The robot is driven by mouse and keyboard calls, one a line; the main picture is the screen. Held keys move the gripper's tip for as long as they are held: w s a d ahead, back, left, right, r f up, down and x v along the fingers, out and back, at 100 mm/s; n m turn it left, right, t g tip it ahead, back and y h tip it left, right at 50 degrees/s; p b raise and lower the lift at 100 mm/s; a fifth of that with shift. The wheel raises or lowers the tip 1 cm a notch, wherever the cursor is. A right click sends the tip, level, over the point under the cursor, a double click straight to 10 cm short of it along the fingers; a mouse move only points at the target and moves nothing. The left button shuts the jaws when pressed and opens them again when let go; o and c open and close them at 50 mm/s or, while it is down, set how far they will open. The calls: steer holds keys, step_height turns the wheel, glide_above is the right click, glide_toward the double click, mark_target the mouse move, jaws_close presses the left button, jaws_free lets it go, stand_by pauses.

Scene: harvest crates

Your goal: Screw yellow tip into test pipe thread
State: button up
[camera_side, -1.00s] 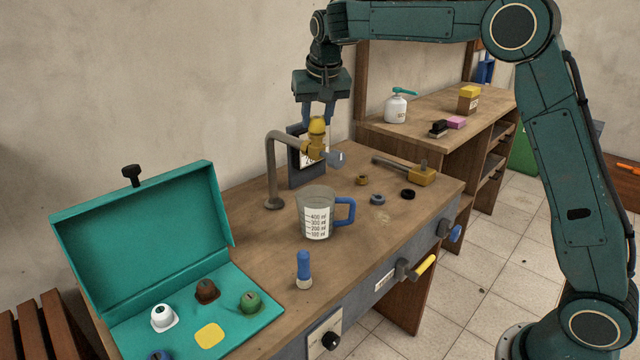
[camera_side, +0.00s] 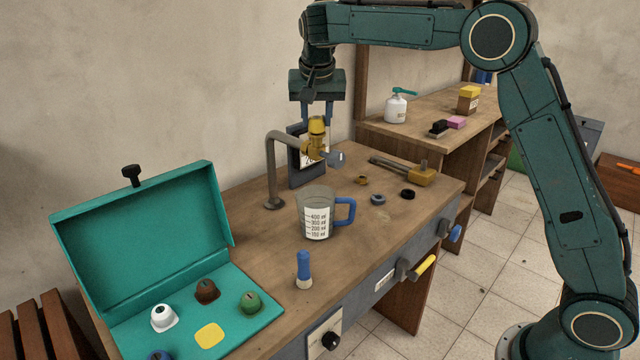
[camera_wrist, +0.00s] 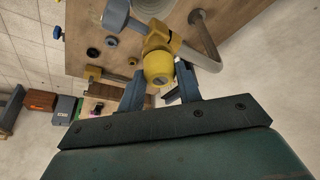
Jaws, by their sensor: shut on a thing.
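The yellow tip (camera_side: 317,126) sits upright at the top of the brass fitting (camera_side: 312,151) on the end of the grey bent test pipe (camera_side: 271,175). My gripper (camera_side: 317,117) points down from above and is shut on the yellow tip. In the wrist view, the yellow tip (camera_wrist: 158,68) shows between my two dark fingers, in line with the brass fitting (camera_wrist: 155,42). The thread is hidden, so I cannot tell how deep the tip sits.
A measuring jug (camera_side: 316,218) stands in front of the pipe. A dark panel (camera_side: 297,175) is behind it. Loose rings (camera_side: 378,200) and a brass tool (camera_side: 421,175) lie to the right. An open teal case (camera_side: 140,240) is at left, with a blue-topped bottle (camera_side: 304,268) nearby.

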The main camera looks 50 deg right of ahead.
steer(key=shift+m, duration=0.5)
steer(key=shift+m+h, duration=0.4)
steer(key=shift+m, duration=0.1)
steer(key=o, duration=0.6)
steer(key=shift+c, duration=0.2)
steer(key=shift+n+y, duration=0.4)
steer(key=shift+n, duration=0.8)
steer(key=shift+n, duration=0.5)
